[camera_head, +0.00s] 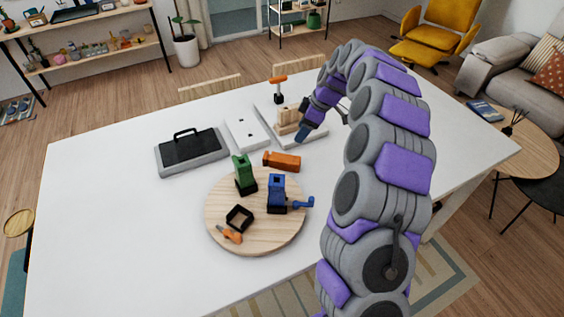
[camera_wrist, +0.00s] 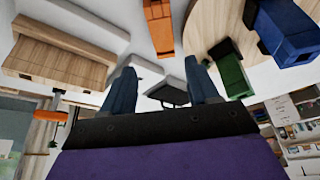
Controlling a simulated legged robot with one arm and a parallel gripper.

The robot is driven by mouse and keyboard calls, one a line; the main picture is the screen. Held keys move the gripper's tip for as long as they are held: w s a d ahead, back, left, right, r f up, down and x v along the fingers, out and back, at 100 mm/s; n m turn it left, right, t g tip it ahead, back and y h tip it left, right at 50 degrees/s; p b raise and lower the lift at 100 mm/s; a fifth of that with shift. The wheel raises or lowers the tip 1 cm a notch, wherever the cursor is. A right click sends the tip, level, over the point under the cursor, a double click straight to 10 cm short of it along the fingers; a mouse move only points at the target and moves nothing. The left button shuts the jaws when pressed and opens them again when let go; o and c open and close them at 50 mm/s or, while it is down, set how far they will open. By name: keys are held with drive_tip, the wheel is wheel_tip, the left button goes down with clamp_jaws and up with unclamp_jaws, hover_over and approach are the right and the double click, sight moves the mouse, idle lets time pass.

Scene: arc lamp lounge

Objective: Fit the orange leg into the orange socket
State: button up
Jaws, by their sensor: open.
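The orange leg (camera_head: 281,161) is a blocky piece lying on the white table, just behind the round wooden board. It also shows at the top of the wrist view (camera_wrist: 158,25). On the board, an empty black square frame (camera_head: 239,217) has a small orange lever-like piece (camera_head: 229,234) at its front; this looks like the orange socket. I cannot make it out in the wrist view. My gripper (camera_head: 303,132) is open and empty, above and behind the leg's right end. Its two blue-grey fingers (camera_wrist: 160,66) stand apart in the wrist view.
The round wooden board (camera_head: 220,192) also bears an upright green leg (camera_head: 243,171) and a blue one (camera_head: 276,192). A black-and-grey case (camera_head: 190,152), a white plate (camera_head: 246,134) and a wooden block (camera_head: 287,118) on a white tray stand behind. The table's left side is clear.

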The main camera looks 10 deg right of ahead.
drive_tip(key=b, duration=0.2)
approach(282, 158)
drive_tip(key=x, duration=0.5)
drive_tip(key=shift+w+d+f, duration=0.15)
drive_tip(key=shift+w+f, duration=0.05)
drive_tip(key=shift+f, duration=0.1)
drive_tip(key=shift+b+x, duration=0.9)
drive_tip(key=shift+x, duration=1.8)
drive_tip(key=shift+s+r, duration=0.15)
drive_tip(key=c, duration=1)
drive_tip(key=shift+r, duration=0.1)
